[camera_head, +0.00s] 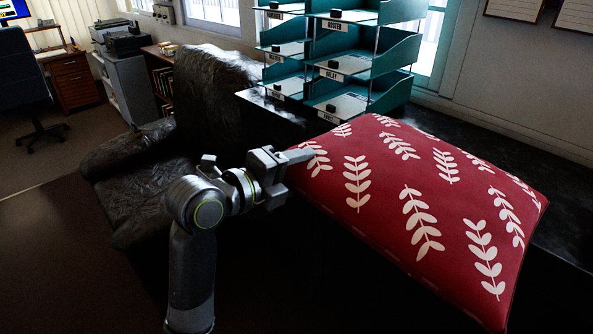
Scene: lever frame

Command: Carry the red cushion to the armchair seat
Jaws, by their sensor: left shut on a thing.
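The red cushion (385,210) with white leaf sprigs is at the right of the head view, held up at a tilt. My left gripper (290,160) is shut on the cushion's left edge near its upper left corner. The black leather armchair (215,95) stands behind and to the left of my left gripper. Part of its seat (150,190) shows left of my arm; the rest is hidden behind the arm or in shadow. My right gripper is not in view.
Teal letter trays (340,60) with labels stand on a dark surface behind the cushion. A dark ledge (560,195) runs under the window wall at the right. A printer (125,40), a bookcase (160,75) and an office chair (25,85) are at the back left. Open floor lies at the left.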

